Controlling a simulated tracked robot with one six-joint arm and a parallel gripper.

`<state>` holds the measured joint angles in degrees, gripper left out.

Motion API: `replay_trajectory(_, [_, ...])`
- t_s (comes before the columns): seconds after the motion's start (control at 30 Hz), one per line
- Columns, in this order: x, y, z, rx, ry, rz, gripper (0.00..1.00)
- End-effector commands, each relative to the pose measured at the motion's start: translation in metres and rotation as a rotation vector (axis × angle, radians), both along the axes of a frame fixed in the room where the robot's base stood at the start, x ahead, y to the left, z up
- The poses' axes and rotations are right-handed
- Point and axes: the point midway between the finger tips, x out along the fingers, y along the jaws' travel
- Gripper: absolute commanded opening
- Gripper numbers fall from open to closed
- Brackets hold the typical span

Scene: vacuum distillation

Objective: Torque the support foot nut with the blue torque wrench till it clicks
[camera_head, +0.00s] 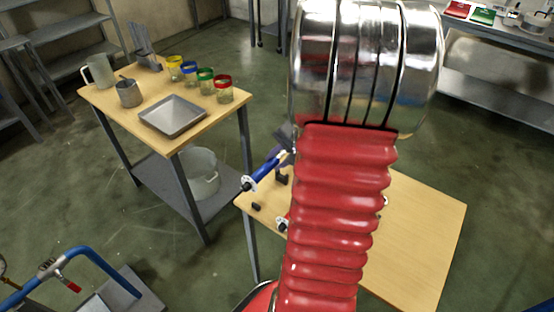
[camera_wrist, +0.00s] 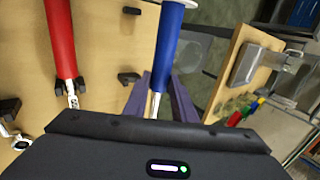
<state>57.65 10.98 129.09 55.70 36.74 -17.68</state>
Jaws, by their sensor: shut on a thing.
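The blue torque wrench (camera_head: 265,170) is at the left edge of the small wooden table in the head view, its blue handle slanting down to the left. In the wrist view the blue torque wrench (camera_wrist: 174,45) runs up from between the purple fingers of my gripper (camera_wrist: 160,97). My gripper is shut on its metal shaft near the handle. In the head view my arm hides most of the gripper. A red-handled wrench (camera_wrist: 61,40) lies on the table to the left in the wrist view. I cannot make out the support foot nut in either view.
The small wooden table (camera_head: 424,225) has bare top at right. Black holders (camera_wrist: 73,87) stand by the red wrench. Another wooden table (camera_head: 118,97) at left carries a metal tray (camera_head: 173,116), colour-rimmed jars (camera_head: 205,82) and a jug (camera_head: 98,70). Green floor lies between the tables.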

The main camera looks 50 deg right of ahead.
Motion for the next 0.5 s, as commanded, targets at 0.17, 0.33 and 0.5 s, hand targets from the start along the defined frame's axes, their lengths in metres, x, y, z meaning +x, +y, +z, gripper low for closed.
replay_trajectory(0.17, [0.0007,-0.0007,0.0012,-0.002,-0.002,0.000,0.00])
replay_trajectory(0.33, [0.0007,-0.0006,0.0012,-0.002,-0.002,0.000,0.00])
replay_trajectory(0.5, [0.0076,0.0047,-0.0009,-0.003,0.000,0.033,0.00])
